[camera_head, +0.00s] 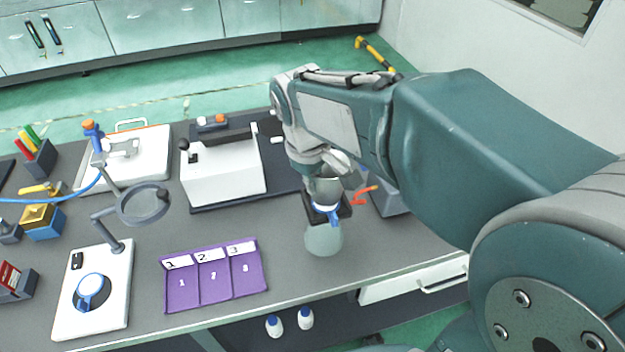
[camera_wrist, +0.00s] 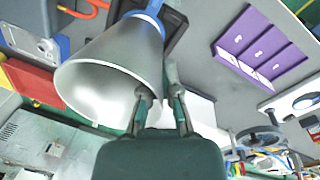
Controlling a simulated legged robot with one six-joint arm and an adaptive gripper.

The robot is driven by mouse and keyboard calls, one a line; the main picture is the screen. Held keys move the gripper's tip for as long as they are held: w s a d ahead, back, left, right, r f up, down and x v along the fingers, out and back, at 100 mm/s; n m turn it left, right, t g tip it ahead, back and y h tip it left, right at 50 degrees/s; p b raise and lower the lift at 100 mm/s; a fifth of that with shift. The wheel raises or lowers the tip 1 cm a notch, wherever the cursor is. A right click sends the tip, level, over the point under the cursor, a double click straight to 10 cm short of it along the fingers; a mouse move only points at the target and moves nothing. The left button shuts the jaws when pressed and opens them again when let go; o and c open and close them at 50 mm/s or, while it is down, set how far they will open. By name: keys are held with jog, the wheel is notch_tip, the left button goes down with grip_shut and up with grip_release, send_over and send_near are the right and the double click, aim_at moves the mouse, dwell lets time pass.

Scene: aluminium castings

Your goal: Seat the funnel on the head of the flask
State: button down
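The funnel (camera_wrist: 115,62) is a grey metallic cone, wide mouth toward the wrist camera. In the head view the funnel (camera_head: 324,189) is partly hidden by my wrist, and its narrow end points down. The flask (camera_head: 323,239) is round, pale and glassy, near the table's front edge, with a blue part (camera_head: 328,213) at its top, directly under the funnel. Whether the funnel touches the flask's head is not clear. My gripper (camera_wrist: 160,88) has one finger inside the funnel's mouth and one outside, and looks shut on its wall.
A dark square plate (camera_head: 343,209) is beside the flask's neck. A purple numbered tray (camera_head: 214,291) lies to the left. A white machine (camera_head: 222,178) stands behind.

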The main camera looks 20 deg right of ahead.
jog(key=shift+f, duration=0.9)
jog(key=c, duration=0.7)
grip_release()
jog(key=r, duration=0.4)
jog(key=a+r, duration=0.1)
jog(key=r, duration=0.6)
jog(key=shift+s+a+r, duration=0.2)
jog(key=shift+s+r, duration=0.1)
jog(key=shift+r, duration=0.1)
